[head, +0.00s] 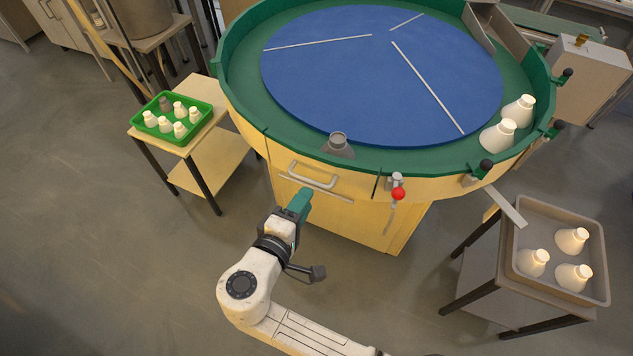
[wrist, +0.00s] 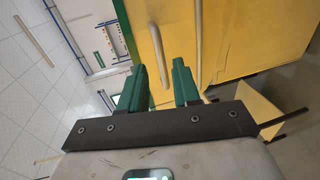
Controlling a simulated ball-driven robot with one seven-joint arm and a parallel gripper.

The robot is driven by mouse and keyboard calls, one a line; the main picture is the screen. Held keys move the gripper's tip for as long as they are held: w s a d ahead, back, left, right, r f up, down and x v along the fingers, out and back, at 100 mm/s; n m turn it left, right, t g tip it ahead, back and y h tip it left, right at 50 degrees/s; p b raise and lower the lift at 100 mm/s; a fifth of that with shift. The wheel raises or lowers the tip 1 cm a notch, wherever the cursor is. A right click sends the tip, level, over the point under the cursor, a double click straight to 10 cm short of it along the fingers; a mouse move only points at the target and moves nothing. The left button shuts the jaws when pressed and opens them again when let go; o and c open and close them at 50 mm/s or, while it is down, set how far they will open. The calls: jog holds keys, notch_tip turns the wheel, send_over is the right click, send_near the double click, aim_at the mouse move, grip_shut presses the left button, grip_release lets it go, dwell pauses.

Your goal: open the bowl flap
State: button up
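A pale bar handle (head: 313,177) is fixed to the yellow front of the round bowl's stand, just under the bowl's green rim (head: 290,145). I take the panel behind it for the bowl flap, but its outline is not clear. My gripper (head: 303,194) is just below the handle in the head view. In the wrist view its two green fingers (wrist: 162,80) are apart with nothing clearly held. A pale bar (wrist: 158,45) lies ahead, in line with the gap between them; contact cannot be judged. A second bar (wrist: 198,40) runs to its right.
A red-knobbed lever (head: 398,193) sticks out right of the handle. Floor is clear at left.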

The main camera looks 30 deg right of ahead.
aim_at(316, 182)
jog(key=x, duration=0.7)
jog(key=shift+w+d, duration=0.1)
jog(key=shift+d, duration=0.05)
grip_shut()
dwell(0.3)
